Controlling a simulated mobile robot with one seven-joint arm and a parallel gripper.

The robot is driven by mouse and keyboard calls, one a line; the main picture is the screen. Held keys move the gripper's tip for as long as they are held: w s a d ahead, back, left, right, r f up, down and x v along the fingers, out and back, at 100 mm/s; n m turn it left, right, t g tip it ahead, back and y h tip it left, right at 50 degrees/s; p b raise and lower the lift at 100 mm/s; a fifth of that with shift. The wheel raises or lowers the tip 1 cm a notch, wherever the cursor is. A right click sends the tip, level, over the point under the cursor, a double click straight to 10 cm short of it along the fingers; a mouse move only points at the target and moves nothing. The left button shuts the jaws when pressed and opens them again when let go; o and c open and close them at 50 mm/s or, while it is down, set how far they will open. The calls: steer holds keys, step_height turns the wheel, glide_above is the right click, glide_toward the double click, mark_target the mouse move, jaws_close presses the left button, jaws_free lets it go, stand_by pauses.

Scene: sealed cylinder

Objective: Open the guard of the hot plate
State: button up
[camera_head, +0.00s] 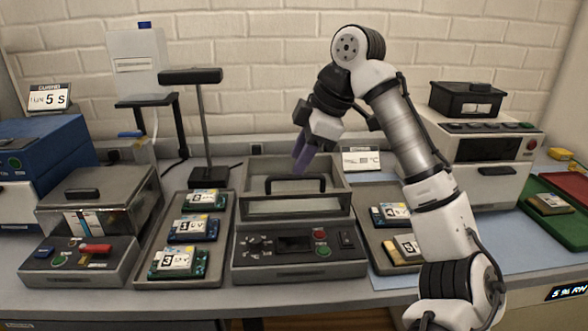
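The hot plate (262,266) stands at the middle of the bench, a grey unit with knobs, a dark display, and red and green buttons on its front. Its guard (257,207) is a grey frame with clear panels behind the control panel, and looks shut. A black bar handle (296,180) runs across the guard. My gripper (299,168) points down and slightly left, with its purple fingertips just above or behind the handle. Contact with the handle cannot be made out. The fingers overlap in this view, so their gap is unclear.
Trays with numbered circuit boards flank the hot plate, one at left (147,273) and one at right (376,256). A black lamp-like stand (203,130) rises behind the left tray. A lidded grey box (100,200) stands farther left, a white machine (490,165) at right.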

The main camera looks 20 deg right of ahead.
mark_target(294, 178)
steer(key=shift+x, duration=1.75)
jaws_close()
